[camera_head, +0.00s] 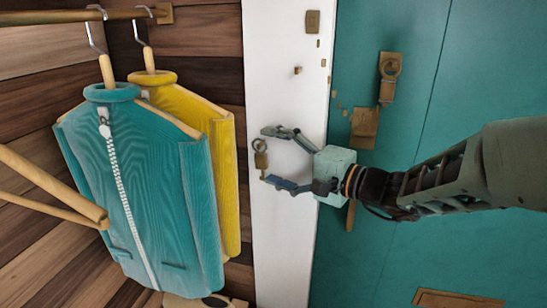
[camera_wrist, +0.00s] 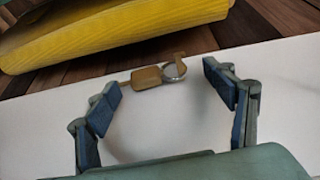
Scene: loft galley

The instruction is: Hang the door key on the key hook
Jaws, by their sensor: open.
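The door key (camera_head: 261,160), a small brass piece with a ring, hangs at the white wall strip in the head view. In the wrist view the key (camera_wrist: 146,78) lies against the white surface, with its ring (camera_wrist: 174,73) at the small brass key hook (camera_wrist: 180,60). The ring appears to be on the hook, though the exact contact is too small to tell. My gripper (camera_head: 268,156) is open, its fingers above and below the key in the head view. In the wrist view the gripper (camera_wrist: 160,82) has a blue-padded finger on either side, apart from the key.
A teal jacket (camera_head: 140,190) and a yellow jacket (camera_head: 222,170) hang from a wooden rail (camera_head: 70,17) at the left. A teal door (camera_head: 480,80) with a brass handle plate (camera_head: 389,80) is at the right. A small brass peg (camera_head: 298,70) is higher on the white strip.

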